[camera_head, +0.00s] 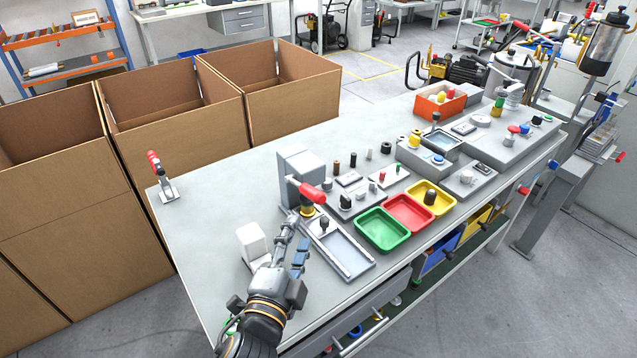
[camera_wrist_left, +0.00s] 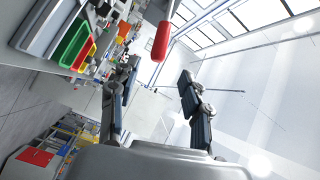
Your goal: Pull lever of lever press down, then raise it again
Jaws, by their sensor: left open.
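The lever press (camera_head: 297,165) is a grey upright block on the table, with a lever ending in a red handle (camera_head: 312,193) that points to the right over the tabletop. My left gripper (camera_head: 299,229) is open and empty, just in front of the press and close to the red handle. In the left wrist view, the red handle (camera_wrist_left: 161,41) shows beyond the gap between the two spread fingertips (camera_wrist_left: 158,72), apart from both. The lever's pivot is not clear in either view. My right gripper is out of view.
A white block (camera_head: 252,242) and a grey tray (camera_head: 343,256) stand near my left gripper. Green (camera_head: 383,246), red and yellow bins lie to the right. A red-handled clamp (camera_head: 164,187) stands at the table's left corner. Large cardboard boxes (camera_head: 180,139) line the table's far side.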

